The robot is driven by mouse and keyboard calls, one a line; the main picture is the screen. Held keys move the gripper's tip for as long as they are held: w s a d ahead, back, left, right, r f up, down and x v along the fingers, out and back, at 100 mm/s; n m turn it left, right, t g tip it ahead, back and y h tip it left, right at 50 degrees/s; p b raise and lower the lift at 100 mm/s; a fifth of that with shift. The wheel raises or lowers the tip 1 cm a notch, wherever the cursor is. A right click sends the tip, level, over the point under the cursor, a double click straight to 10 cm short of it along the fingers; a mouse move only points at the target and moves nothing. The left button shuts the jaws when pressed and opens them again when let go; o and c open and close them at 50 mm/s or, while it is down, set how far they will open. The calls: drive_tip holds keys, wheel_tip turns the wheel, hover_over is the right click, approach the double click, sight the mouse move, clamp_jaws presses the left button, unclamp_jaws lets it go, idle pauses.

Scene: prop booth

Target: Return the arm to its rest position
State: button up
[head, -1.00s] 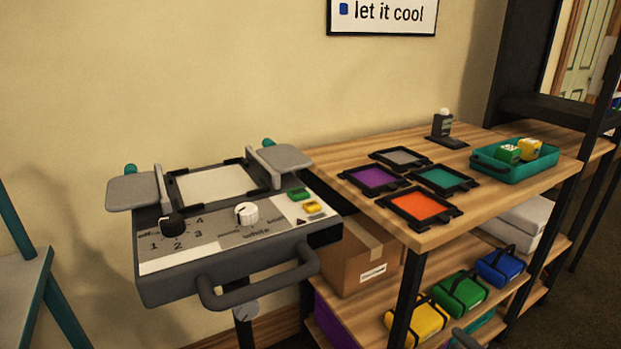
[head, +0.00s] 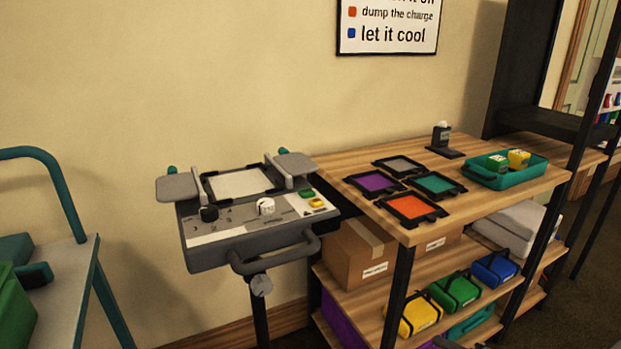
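My arm and gripper do not show clearly in the head view, so I cannot see the gripper's pose or whether it holds anything. A grey control console (head: 255,233) on a black stand is at the centre left, with a white panel (head: 240,184) in a dark frame on top. It has a black knob (head: 209,214), a white knob (head: 266,206) and green and yellow buttons.
A wooden shelf unit (head: 330,166) is on the right. Purple (head: 374,182), grey (head: 400,162), teal (head: 436,184) and orange (head: 411,207) framed panels lie on it, beside a teal tray (head: 511,181) holding green and yellow blocks. A teal-railed cart (head: 70,280) is at left.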

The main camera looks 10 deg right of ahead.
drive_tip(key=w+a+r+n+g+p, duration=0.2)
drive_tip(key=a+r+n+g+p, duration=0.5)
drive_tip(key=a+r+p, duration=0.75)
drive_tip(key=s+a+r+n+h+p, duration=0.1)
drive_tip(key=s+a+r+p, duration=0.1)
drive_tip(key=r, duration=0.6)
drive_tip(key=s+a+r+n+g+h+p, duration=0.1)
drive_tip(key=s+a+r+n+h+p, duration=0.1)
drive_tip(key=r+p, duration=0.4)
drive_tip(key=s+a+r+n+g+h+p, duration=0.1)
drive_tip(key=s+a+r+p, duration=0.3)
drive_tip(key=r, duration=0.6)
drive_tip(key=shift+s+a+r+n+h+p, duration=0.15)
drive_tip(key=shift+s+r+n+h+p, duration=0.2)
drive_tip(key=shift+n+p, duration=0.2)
